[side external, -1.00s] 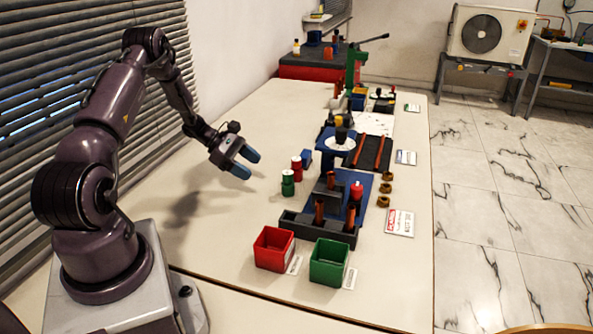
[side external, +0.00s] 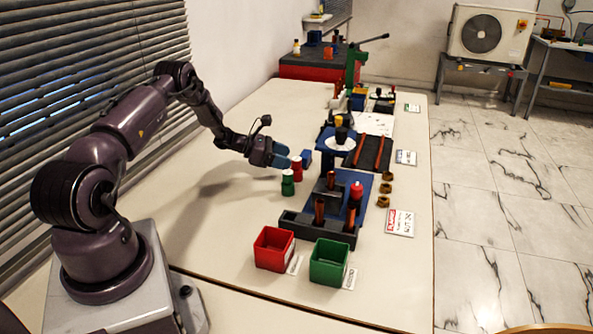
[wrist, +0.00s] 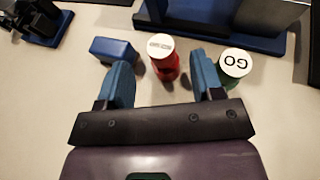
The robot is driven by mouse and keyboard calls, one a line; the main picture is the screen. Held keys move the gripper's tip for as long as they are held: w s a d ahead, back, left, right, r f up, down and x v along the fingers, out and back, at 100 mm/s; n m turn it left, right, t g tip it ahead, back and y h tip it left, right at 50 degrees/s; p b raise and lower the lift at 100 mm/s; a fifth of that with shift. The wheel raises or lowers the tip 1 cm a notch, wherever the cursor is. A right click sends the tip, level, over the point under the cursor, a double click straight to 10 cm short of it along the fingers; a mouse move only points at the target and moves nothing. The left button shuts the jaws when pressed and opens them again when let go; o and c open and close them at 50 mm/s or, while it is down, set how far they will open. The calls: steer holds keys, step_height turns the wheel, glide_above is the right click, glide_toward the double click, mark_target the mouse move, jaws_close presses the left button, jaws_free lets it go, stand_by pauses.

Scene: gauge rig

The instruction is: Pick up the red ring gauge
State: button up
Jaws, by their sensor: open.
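The red gauge (side external: 297,168) is a short upright red cylinder with a white top, standing on the table. In the wrist view the red gauge (wrist: 167,68) shows between my two blue fingers, its top marking too small to read. My gripper (side external: 281,158) is open and reaches toward it from the left. In the wrist view my gripper (wrist: 161,64) has clear gaps on both sides of the gauge. I cannot tell whether the fingertips are level with it.
A green gauge (wrist: 235,67) marked "GO" stands close beside the right finger. A blue block (wrist: 113,49) lies near the left finger. A blue fixture plate (side external: 345,212) with posts is to the right. Red (side external: 272,251) and green (side external: 330,266) bins stand in front.

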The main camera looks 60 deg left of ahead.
mark_target(297, 159)
steer(key=x, duration=0.4)
steer(key=shift+w+d+f, duration=0.1)
steer(key=shift+w+d, duration=0.05)
steer(key=c, duration=1.1)
steer(key=shift+o, duration=0.2)
